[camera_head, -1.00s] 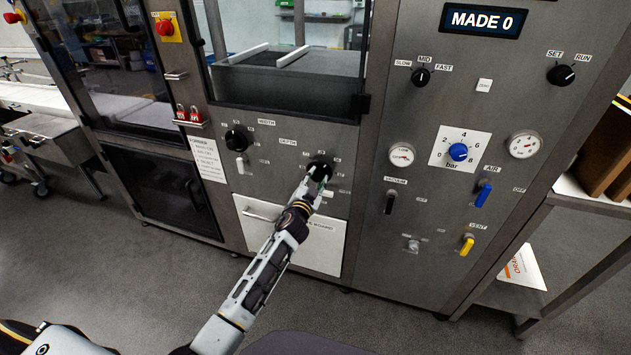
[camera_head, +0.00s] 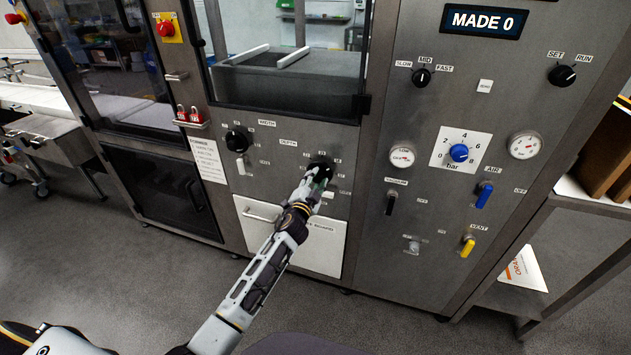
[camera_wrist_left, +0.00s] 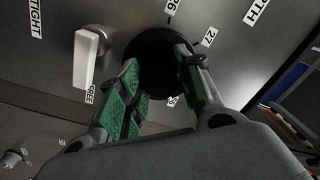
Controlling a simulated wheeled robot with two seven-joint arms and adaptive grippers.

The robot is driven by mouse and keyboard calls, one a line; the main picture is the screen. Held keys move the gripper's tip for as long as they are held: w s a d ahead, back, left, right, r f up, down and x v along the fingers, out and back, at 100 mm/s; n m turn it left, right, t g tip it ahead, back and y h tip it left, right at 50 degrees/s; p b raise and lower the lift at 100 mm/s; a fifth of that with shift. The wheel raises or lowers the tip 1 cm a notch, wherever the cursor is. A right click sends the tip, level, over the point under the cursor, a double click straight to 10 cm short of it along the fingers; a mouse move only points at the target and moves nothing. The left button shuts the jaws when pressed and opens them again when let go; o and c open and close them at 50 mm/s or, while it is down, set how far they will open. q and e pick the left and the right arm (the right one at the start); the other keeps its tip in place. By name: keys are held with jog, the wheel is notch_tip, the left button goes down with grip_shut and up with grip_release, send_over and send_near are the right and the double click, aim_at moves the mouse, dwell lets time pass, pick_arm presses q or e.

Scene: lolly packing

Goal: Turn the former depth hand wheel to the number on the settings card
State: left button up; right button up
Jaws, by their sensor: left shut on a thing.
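The depth hand wheel (camera_head: 320,168) is a black knob under the DEPTH label on the steel panel. It also shows in the left wrist view (camera_wrist_left: 152,50), dark, with number labels 26 and 27 beside it. My left gripper (camera_head: 316,180) is shut on this wheel; its green-padded fingers (camera_wrist_left: 160,85) lie on either side of the knob and hide part of it. A white lock lever (camera_wrist_left: 88,55) marked FREE and TIGHT sits beside the wheel. The settings card (camera_head: 522,268) may be the white and orange sheet on the lower right shelf; its text is unreadable. My right gripper is not seen.
The width hand wheel (camera_head: 237,139) is left of the depth wheel, with its own white lever. A white drawer front (camera_head: 325,247) lies below. The air handle (camera_head: 483,195), vent handle (camera_head: 467,247) and gauges are on the right panel. Red padlocks (camera_head: 188,115) hang at the left.

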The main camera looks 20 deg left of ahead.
pick_arm(q)
jog(key=o, duration=0.9)
jog(key=shift+o, duration=0.6)
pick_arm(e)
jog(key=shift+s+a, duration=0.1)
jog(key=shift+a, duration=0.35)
pick_arm(q)
jog(key=shift+s, duration=0.1)
jog(key=shift+s+f, duration=0.1)
jog(key=shift+s, duration=0.6)
jog(key=s, duration=1)
jog(key=shift+s, duration=0.2)
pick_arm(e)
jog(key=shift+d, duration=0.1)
pick_arm(q)
jog(key=shift+a+f, duration=0.1)
jog(key=shift+a+f, duration=0.1)
